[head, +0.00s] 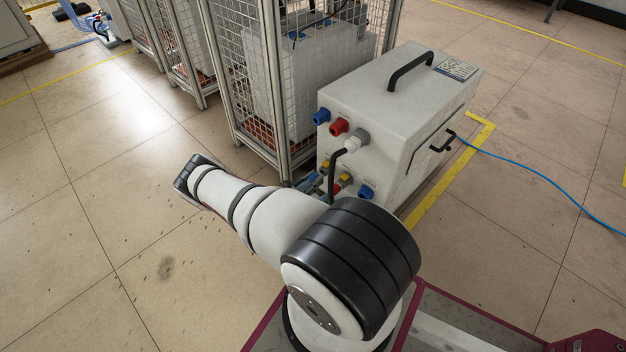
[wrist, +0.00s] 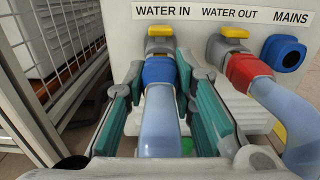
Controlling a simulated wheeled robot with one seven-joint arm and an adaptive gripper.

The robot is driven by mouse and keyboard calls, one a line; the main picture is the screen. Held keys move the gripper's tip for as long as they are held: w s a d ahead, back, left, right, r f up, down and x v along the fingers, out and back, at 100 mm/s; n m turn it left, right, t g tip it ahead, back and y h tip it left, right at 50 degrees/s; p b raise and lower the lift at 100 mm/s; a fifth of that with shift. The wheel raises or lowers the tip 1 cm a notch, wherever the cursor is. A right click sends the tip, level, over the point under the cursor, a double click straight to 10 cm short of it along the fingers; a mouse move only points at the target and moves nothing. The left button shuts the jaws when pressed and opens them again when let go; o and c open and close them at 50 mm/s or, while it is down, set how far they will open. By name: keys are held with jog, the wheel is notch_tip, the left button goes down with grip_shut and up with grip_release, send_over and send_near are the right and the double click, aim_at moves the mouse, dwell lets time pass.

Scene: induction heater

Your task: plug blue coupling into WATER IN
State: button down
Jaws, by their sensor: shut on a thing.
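In the wrist view, the blue coupling (wrist: 159,73) on a pale blue hose (wrist: 160,125) stands between the teal finger pads of my gripper (wrist: 160,76), which is shut on it. The coupling lines up with the WATER IN fitting, with its yellow lever (wrist: 160,31) and grey body (wrist: 160,46). Its blue collar appears to meet that fitting; I cannot tell whether it is locked in. The WATER IN label (wrist: 165,13) is just above. In the head view, my arm largely hides the gripper and coupling.
In the wrist view, a red coupling (wrist: 247,69) with a hose sits on WATER OUT, right of my gripper. A blue MAINS socket (wrist: 284,53) is farther right. A mesh cage (head: 240,70) stands left of the white heater box (head: 385,100). A blue cable (head: 530,172) lies right.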

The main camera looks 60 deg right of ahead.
jog(key=shift+s+d, duration=0.2)
jog(key=shift+d, duration=0.5)
dwell(0.4)
jog(key=c, duration=1.3)
grip_release()
jog(key=v, duration=1.2)
